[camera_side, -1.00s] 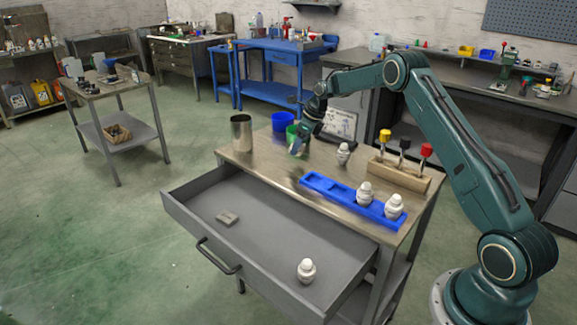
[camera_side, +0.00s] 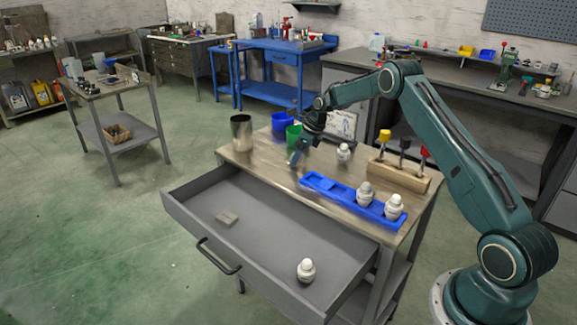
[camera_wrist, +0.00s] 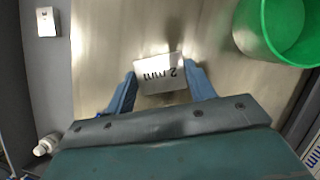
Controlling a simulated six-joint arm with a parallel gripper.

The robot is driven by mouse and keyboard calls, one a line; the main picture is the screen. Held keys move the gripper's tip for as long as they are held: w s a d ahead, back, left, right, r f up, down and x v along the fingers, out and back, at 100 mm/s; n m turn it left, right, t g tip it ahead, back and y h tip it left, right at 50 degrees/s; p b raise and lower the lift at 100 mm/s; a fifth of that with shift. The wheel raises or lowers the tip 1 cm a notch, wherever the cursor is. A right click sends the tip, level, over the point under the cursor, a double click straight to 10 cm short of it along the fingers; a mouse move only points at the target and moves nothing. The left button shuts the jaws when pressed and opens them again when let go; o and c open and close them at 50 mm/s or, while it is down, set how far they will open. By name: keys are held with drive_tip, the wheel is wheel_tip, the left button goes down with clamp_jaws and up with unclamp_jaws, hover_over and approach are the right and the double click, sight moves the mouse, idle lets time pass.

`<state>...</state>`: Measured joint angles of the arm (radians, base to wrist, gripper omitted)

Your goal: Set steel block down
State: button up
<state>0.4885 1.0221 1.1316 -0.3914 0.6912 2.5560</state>
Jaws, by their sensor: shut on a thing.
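My gripper (camera_side: 297,160) points down over the worktable top (camera_side: 240,158), behind the far end of the blue tray. In the wrist view its two blue fingers (camera_wrist: 161,84) are shut on the sides of a steel block (camera_wrist: 159,73) marked "2 mm". In the side view the block is too small and covered to make out. I cannot tell whether it touches the table. Bare metal tabletop surrounds it in the wrist view. Another small grey block (camera_side: 227,219) lies in the open drawer (camera_side: 270,240); it also shows in the wrist view (camera_wrist: 47,21).
A green cup (camera_side: 293,135) and a blue cup (camera_side: 282,121) stand behind my gripper, a metal can (camera_side: 241,133) to its left. The blue tray (camera_side: 328,187) holds two white bottles. Another bottle (camera_side: 344,152) and a wooden tool rack (camera_side: 400,175) stand right; one bottle (camera_side: 306,270) is in the drawer.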

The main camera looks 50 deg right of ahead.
drive_tip(key=o, duration=1.2)
drive_tip(key=v, duration=1.2)
drive_tip(key=shift+r, duration=0.1)
